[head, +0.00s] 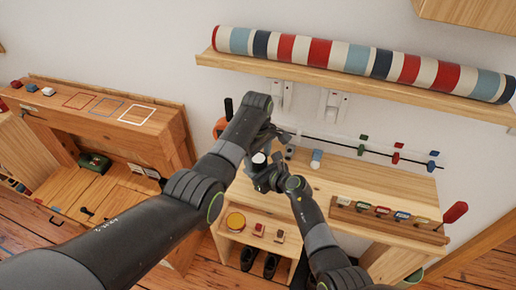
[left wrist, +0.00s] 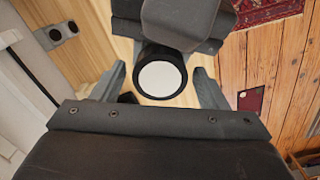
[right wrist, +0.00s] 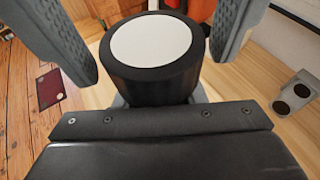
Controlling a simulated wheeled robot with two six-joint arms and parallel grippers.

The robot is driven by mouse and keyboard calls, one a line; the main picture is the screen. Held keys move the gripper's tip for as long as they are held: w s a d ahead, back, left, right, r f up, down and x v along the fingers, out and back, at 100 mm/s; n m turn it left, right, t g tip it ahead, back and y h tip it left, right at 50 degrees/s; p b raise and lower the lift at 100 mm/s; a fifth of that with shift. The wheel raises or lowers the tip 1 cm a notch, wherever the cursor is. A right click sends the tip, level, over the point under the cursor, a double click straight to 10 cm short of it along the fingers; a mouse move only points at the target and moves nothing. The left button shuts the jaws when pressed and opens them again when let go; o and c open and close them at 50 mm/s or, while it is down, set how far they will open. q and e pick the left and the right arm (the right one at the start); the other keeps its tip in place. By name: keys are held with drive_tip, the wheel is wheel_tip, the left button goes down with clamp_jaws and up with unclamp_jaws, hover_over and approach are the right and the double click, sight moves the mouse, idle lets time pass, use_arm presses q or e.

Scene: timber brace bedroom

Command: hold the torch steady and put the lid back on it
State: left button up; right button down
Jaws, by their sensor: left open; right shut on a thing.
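The torch (right wrist: 150,85) is a black upright cylinder with a pale, flat round top. It shows small in the head view (head: 258,158) and from above in the left wrist view (left wrist: 160,78). My right gripper (head: 274,182) is shut on it below the wide upper part. My left gripper (left wrist: 160,70) is open, with one finger on each side of the torch's top and gaps between. I cannot tell whether the black piece with the pale top is the lid or the torch's own end. The torch's lower part is hidden.
A rack of small coloured items (head: 385,212) lies at the front right. A shelf with a striped roll (head: 350,58) hangs above.

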use_arm(q)
drive_tip(key=shift+f, duration=0.3)
drive_tip(key=c, duration=1)
drive_tip(key=m, duration=0.6)
drive_tip(key=shift+m, duration=0.3)
drive_tip(key=o, duration=1.1)
